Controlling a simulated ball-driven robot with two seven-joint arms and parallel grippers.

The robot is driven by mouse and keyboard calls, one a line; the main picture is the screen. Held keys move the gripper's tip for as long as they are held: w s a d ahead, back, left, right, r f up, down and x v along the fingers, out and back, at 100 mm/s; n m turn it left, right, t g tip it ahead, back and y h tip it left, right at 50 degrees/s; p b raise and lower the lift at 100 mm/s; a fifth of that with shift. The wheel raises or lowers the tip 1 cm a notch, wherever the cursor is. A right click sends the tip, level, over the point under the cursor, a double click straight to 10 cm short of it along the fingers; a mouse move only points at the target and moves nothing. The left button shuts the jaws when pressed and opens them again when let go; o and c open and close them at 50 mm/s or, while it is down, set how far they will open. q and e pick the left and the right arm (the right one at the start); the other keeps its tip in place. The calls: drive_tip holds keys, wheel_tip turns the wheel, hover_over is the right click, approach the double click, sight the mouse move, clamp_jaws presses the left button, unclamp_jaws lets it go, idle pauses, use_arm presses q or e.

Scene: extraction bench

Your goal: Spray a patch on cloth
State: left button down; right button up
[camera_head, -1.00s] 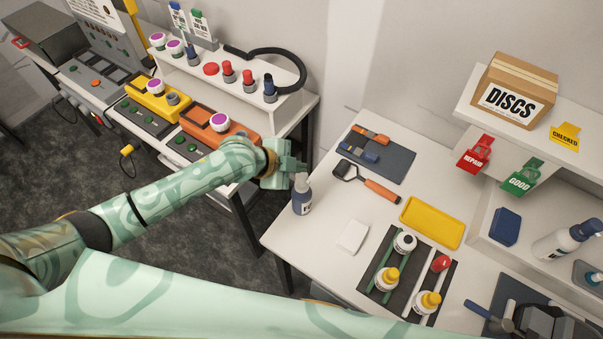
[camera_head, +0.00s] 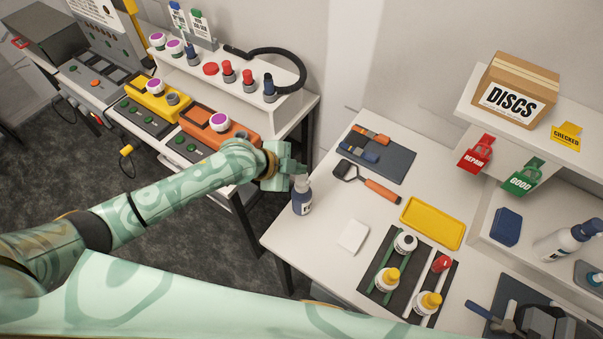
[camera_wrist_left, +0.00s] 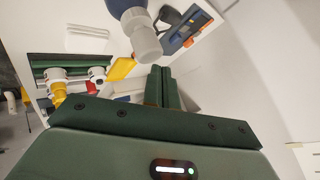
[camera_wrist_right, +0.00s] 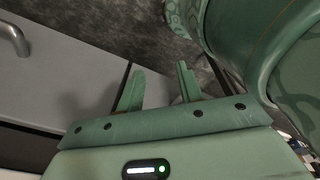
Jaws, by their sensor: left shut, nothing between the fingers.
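A dark blue bottle (camera_head: 302,203) with a grey nozzle stands upright at the left edge of the white bench (camera_head: 292,238). My left gripper (camera_head: 293,168) is shut and empty, just behind and above the nozzle in the head view; I cannot tell whether they touch. In the left wrist view the grey nozzle (camera_wrist_left: 146,42) is just beyond the shut fingers (camera_wrist_left: 162,85). A white square cloth (camera_head: 352,236) lies flat on the bench, right of the bottle and apart from it. My right gripper (camera_wrist_right: 158,88) is open and empty in the right wrist view.
A yellow tray (camera_head: 432,222), a black rack (camera_head: 378,300) with several small bottles, an orange-handled tool (camera_head: 380,190) and a grey mat (camera_head: 398,165) surround the cloth. A gap separates this bench from the left one.

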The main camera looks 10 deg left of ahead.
sight(298, 177)
use_arm(q)
drive_tip(key=shift+f+b, duration=0.45)
drive_tip(key=shift+f, duration=0.15)
idle(0.4)
drive_tip(key=shift+r, duration=0.1)
drive_tip(key=shift+r+p, duration=0.95)
drive_tip(key=shift+p, duration=0.15)
wheel_tip(298, 177, up, 6)
drive_tip(key=p, duration=0.6)
idle(1.8)
